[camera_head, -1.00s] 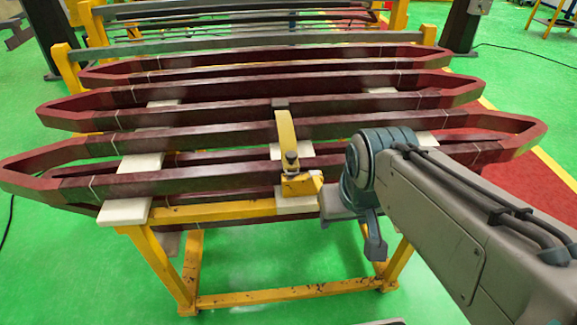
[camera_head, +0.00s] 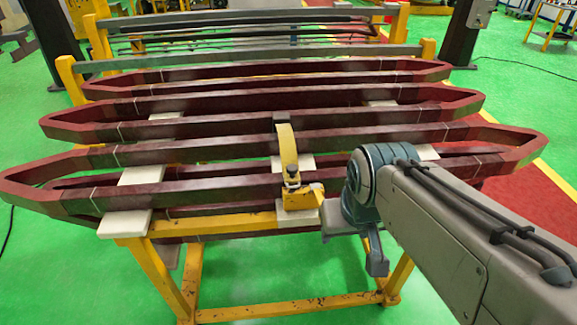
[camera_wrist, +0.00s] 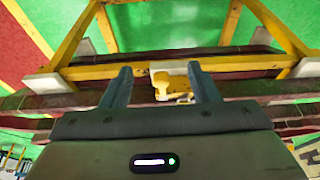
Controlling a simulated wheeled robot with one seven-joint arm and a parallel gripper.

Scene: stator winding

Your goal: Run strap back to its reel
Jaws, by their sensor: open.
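The yellow strap (camera_head: 287,146) shows in the head view as a curved band over the front dark red coils. Its upper end meets a small dark piece (camera_head: 281,115). Its lower end comes down to a dark knob on the yellow reel (camera_head: 302,198), at the rack's front bar. My gripper (camera_wrist: 160,68) is open, with its two fingers apart and nothing held between them. In the wrist view the yellow reel (camera_wrist: 163,84) shows in the gap beyond the fingers; I cannot tell the distance. In the head view my wrist is right of the reel and hides part of the coils.
Several long dark red coils (camera_head: 260,97) lie across the yellow rack (camera_head: 225,226) on pale blocks (camera_head: 125,223). Another rack with dark bars (camera_head: 250,40) stands behind. Green floor (camera_head: 80,285) is open at front left; a red floor area (camera_head: 535,190) lies right.

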